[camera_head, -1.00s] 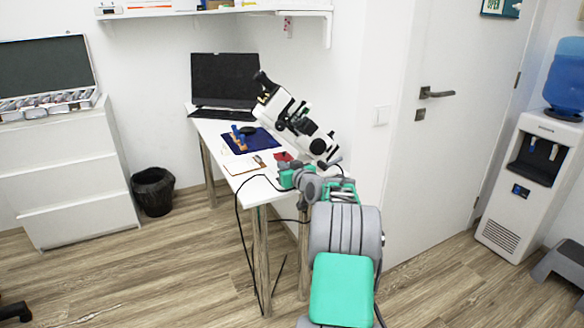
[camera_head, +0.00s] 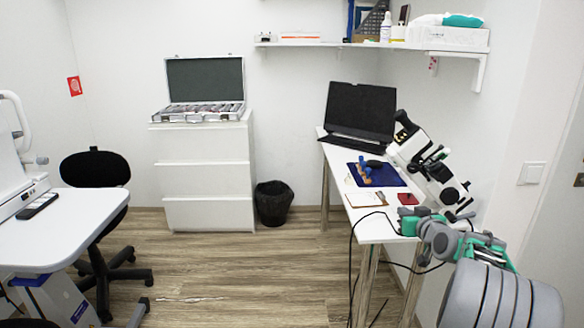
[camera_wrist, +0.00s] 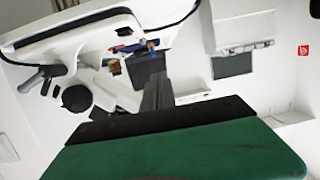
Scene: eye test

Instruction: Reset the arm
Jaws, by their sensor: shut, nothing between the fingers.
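My gripper (camera_wrist: 155,94) shows in the wrist view as dark fingers standing close together beyond a green and black body. It is shut and empty. In the head view my grey and green arm (camera_head: 490,290) comes in at the lower right and reaches to the right side of the narrow white desk (camera_head: 375,230). Its green end is close to the desk's near right side and the white and black optical instrument (camera_head: 425,165). The fingertips are too small to make out there.
The desk bears a black laptop (camera_head: 360,108), a blue mat (camera_head: 390,177), a clipboard (camera_head: 364,200) and a red item (camera_head: 409,199). A wall shelf (camera_head: 440,48) hangs above. A bin (camera_head: 273,203) and drawers (camera_head: 203,175) stand behind.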

